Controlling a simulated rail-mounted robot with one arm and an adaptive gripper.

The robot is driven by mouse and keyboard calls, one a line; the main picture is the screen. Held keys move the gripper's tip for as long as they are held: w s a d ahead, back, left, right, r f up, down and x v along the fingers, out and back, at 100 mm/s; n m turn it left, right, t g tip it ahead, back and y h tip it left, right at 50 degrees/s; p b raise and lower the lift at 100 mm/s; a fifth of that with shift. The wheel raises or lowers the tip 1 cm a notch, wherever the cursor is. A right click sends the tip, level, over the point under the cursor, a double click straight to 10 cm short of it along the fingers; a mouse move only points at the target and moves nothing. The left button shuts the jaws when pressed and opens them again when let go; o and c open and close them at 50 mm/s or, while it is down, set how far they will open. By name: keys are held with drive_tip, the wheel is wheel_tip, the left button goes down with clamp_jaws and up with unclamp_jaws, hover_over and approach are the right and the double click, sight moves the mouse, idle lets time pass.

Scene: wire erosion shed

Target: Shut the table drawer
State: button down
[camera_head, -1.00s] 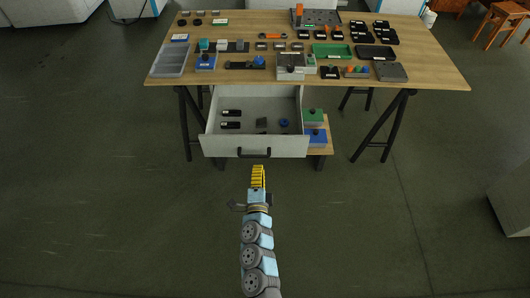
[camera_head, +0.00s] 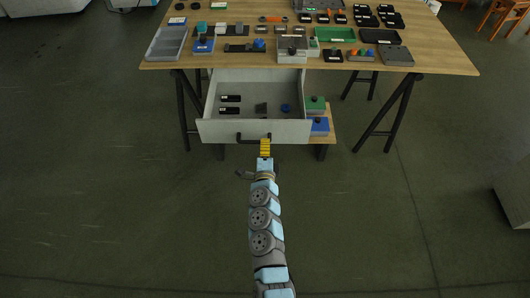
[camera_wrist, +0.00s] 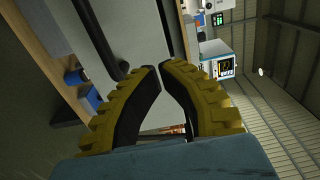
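The table drawer (camera_head: 222,131) hangs pulled out below the wooden table, with a pale grey front. Its dark handle (camera_head: 241,138) is on the front panel; it also shows as a black bar in the wrist view (camera_wrist: 92,42). My gripper (camera_head: 265,140) has yellow ridged fingers and is at the handle's right end, close to the front panel. In the wrist view, its fingertips (camera_wrist: 161,68) come almost together with nothing seen between them, beside the handle and in front of the grey panel (camera_wrist: 135,22). Whether they touch the panel, I cannot tell.
Two black items (camera_head: 230,104), a dark block (camera_head: 261,107) and a blue round piece (camera_head: 285,107) lie in the drawer. Green (camera_head: 315,105) and blue boxes (camera_head: 319,126) sit on a shelf right of it. The wooden table (camera_head: 440,62) holds many parts. Floor in front is clear.

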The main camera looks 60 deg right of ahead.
sight(266, 123)
drive_tip(key=b+x, duration=0.2)
drive_tip(key=x, duration=0.4)
drive_tip(key=shift+w+d+f, duration=0.1)
drive_tip(key=shift+d, duration=0.05)
drive_tip(key=shift+b+x, duration=0.45)
drive_tip(key=shift+x, duration=0.4)
